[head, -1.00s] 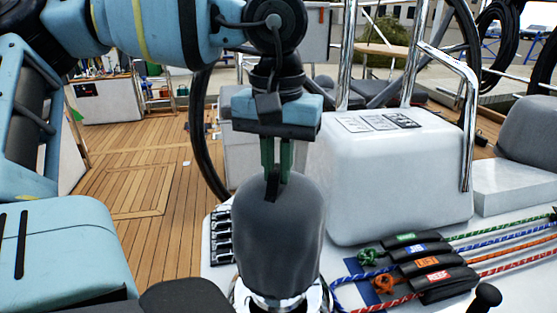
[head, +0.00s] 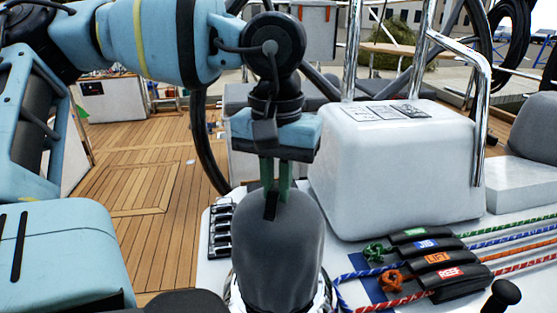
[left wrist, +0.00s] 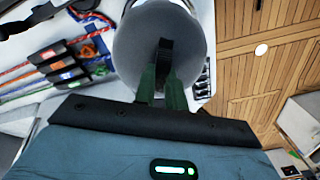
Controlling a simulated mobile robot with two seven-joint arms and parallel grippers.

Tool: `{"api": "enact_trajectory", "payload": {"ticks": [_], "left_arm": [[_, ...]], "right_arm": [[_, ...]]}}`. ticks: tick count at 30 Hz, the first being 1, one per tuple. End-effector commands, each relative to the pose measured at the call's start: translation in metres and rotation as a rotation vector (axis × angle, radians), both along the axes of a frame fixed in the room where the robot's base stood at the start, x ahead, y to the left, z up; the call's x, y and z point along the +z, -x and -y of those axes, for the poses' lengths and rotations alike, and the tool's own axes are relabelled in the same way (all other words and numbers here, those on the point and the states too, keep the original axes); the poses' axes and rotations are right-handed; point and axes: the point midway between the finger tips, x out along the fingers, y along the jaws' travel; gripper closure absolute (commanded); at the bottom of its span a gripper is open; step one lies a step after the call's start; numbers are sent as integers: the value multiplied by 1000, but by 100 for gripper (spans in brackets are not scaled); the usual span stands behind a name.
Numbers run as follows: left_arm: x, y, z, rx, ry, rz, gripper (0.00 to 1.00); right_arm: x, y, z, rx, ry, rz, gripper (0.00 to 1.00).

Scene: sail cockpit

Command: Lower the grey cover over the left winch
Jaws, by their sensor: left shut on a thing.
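The grey cover (head: 277,250) is an upright, dome-topped cylinder with a black strap loop on top. It sits over the left winch (head: 326,290), whose shiny metal shows only as a sliver around the cover's lower sides; the rest is hidden. My left gripper (head: 274,190) points straight down, its green fingers shut on the black strap. My right gripper does not show.
Labelled rope clutches (head: 435,262) with coloured lines lie right of the cover. A white pedestal box (head: 395,165) with steel rails stands behind right. A black rack (head: 221,230) is close on the left. Open teak deck (head: 140,180) lies beyond.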

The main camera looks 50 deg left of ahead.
Motion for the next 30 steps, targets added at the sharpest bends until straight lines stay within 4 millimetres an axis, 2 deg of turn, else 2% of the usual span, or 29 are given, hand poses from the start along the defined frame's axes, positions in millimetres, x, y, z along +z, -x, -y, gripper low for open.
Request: {"api": "enact_trajectory", "payload": {"ticks": [27, 28, 30], "left_arm": [[-5, 0, 0, -1, 0, 2, 100], [-5, 0, 0, -1, 0, 2, 86], [-5, 0, 0, -1, 0, 1, 76]], "right_arm": [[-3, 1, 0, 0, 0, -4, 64], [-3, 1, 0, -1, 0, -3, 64], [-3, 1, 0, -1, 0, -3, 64]]}}
